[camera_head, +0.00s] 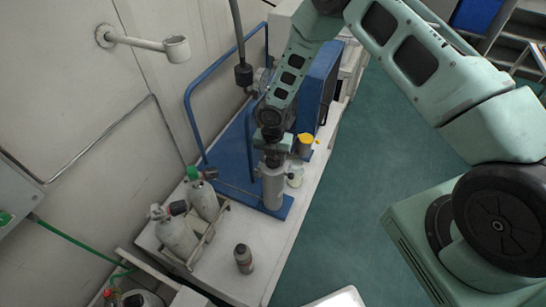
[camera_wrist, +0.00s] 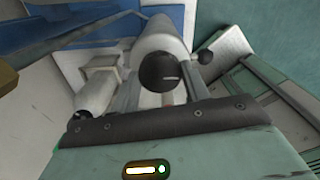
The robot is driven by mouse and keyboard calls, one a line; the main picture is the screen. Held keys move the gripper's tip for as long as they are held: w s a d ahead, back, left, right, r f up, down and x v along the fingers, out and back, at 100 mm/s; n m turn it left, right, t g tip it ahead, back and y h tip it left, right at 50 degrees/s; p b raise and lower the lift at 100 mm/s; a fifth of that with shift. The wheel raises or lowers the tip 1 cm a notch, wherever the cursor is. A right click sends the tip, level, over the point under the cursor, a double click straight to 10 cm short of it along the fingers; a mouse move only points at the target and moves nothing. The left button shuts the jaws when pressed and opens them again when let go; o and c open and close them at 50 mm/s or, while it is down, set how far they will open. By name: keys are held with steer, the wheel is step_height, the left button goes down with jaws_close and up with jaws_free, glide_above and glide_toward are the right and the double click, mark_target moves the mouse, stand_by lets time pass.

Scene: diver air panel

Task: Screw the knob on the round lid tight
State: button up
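In the wrist view a round black knob (camera_wrist: 160,72) with a short white mark faces the camera. It sits at the end of a pale cylinder (camera_wrist: 160,30), whose round lid is mostly hidden behind the knob. My gripper (camera_wrist: 163,86) has one finger to each side of the knob, and a gap appears to remain on both sides. In the head view my gripper (camera_head: 273,158) points down over the upright grey cylinder (camera_head: 272,188) near the bench's edge. The knob and lid are hidden there by my gripper. Whether the fingers touch the knob is unclear.
The cylinder stands on a blue base (camera_head: 236,165) with a blue tube rail (camera_head: 190,110). A yellow-topped container (camera_head: 306,140) and a small jar (camera_head: 295,176) are close on the right. Two grey bottles (camera_head: 176,238) stand at left. A small dark-topped bottle (camera_head: 243,259) is in front.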

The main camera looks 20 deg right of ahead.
steer(key=shift+c, duration=1.3)
